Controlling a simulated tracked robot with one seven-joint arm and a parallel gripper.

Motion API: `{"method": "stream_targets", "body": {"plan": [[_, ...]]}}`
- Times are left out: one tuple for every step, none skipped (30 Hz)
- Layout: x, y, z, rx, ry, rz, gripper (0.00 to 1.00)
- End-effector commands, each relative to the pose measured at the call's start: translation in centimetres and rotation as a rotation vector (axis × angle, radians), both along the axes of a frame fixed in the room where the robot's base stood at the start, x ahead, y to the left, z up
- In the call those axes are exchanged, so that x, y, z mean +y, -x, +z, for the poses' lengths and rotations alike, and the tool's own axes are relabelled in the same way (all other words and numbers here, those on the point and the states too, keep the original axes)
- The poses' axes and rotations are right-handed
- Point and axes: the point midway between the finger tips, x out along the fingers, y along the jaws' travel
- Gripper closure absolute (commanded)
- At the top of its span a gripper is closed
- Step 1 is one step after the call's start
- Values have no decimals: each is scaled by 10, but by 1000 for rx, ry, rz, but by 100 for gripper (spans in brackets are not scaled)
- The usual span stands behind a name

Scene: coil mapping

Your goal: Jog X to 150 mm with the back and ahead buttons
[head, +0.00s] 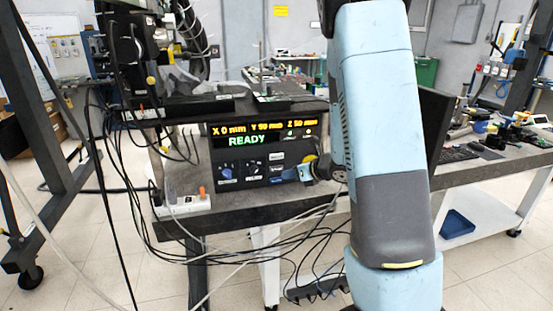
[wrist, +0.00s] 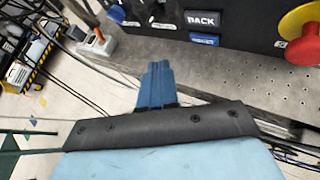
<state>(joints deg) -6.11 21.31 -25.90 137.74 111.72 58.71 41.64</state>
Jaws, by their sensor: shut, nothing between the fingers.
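The control panel (head: 219,146) stands on the grey bench. Its display (head: 264,133) reads X 0 mm, Y 50 mm, Z 50 mm, with READY in green below. In the wrist view the black BACK button (wrist: 204,19) is at the top, with a blue button (wrist: 204,40) under it, its label too blurred to read. I cannot pick out the ahead button. My gripper (wrist: 157,66) is shut and empty, its blue fingers together, below and left of the BACK button and apart from the panel in the picture. In the head view my arm hides part of the scene.
A red emergency stop on a yellow base (wrist: 303,40) sits right of the BACK button. A power strip with an orange switch (head: 188,203) lies at the bench's left. The perforated bench top (wrist: 235,80) runs below the panel. Cables hang around the bench.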

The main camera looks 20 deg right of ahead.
Motion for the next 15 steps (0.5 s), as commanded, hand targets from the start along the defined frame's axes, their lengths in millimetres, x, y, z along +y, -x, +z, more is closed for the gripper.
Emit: {"method": "stream_targets", "body": {"plan": [[0, 0, 0, 0, 0, -1, 100], [0, 0, 0, 0, -1, -2, 100], [0, 0, 0, -1, -1, 0, 100], [0, 0, 0, -1, -1, 0, 100], [0, 0, 0, -1, 0, 0, 100], [0, 0, 0, -1, 0, 0, 100], [0, 0, 0, -1, 0, 0, 100], [0, 0, 0, -1, 0, 0, 100], [0, -1, 0, -2, 1, 1, 100], [0, -2, 1, -2, 1, 1, 100], [0, -3, 1, -2, 0, 2, 100], [0, -5, 0, -2, 1, 2, 100], [0, -7, 1, -2, 2, 2, 100], [0, -9, 0, -2, 2, 3, 100], [0, -12, 0, -2, 3, 2, 100]]}}
